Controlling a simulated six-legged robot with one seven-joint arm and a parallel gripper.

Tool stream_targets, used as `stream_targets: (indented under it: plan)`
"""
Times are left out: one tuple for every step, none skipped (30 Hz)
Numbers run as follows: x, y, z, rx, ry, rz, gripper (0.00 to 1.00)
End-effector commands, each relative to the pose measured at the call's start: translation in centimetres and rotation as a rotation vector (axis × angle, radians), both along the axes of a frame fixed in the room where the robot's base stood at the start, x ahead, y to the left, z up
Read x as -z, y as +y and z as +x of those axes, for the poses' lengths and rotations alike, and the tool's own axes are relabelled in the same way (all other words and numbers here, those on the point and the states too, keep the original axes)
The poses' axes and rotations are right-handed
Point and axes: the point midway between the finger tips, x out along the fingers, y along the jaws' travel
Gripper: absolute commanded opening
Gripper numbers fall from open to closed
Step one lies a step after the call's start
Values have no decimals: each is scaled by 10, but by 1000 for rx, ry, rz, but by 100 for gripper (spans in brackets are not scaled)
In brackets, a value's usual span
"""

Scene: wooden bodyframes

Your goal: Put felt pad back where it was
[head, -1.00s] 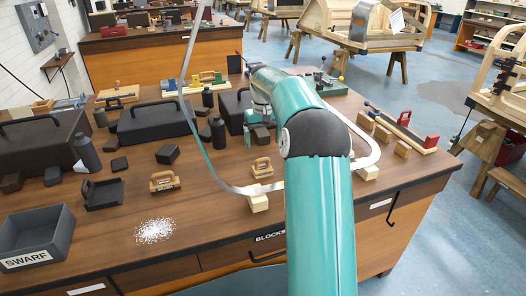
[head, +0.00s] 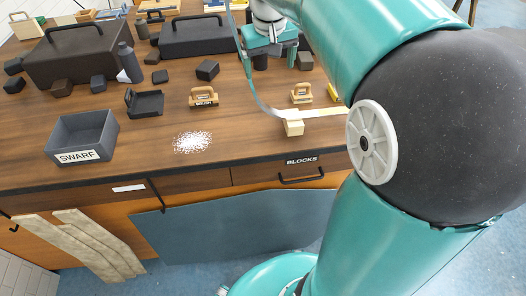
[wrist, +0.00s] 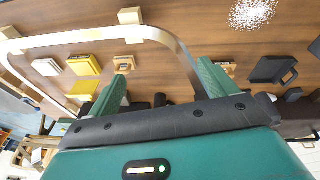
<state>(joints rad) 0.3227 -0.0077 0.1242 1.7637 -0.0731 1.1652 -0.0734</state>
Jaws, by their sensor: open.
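My gripper (wrist: 163,72) is open in the wrist view, its two teal fingers wide apart with nothing between them. In the head view its teal hand (head: 268,48) is over the back of the bench, partly hidden by my arm. No object can be surely told as the felt pad. Two small wooden-handled blocks stand on the bench: one (head: 203,97) behind the white powder, also by the right finger in the wrist view (wrist: 227,68), and another (head: 301,94) farther right, by the left finger (wrist: 124,62). Yellow blocks (wrist: 84,65) lie left of the fingers.
A pale curved strip (head: 262,106) rests on a wooden block (head: 293,127). White powder (head: 192,141), a SWARF bin (head: 108,127), a dark dustpan (head: 146,103), a bottle (head: 129,63) and dark cases (head: 84,57) occupy the bench.

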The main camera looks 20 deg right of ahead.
Motion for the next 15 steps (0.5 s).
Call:
stream_targets:
  plan:
    - [-3, 11, -13, -10, -18, -4, 85]
    - [-4, 16, -20, -14, -26, -6, 85]
    - [-5, 22, -29, -19, -38, -7, 85]
    - [-5, 27, -36, -23, -49, -8, 85]
    - [-6, 32, -43, -28, -58, -7, 85]
    - [-5, 38, -52, -33, -70, -7, 85]
    - [-5, 43, -59, -38, -81, -7, 85]
    - [-4, 47, -66, -42, -90, -5, 85]
    - [-3, 53, -76, -48, -101, -3, 85]
    - [-2, 57, -83, -51, -111, -2, 85]
    - [0, 60, -91, -55, -121, -1, 85]
    - [2, 65, -100, -62, -133, 2, 85]
    - [4, 69, -107, -65, -144, 4, 85]
    - [6, 72, -114, -69, -154, 6, 85]
    - [9, 77, -124, -75, -166, 11, 85]
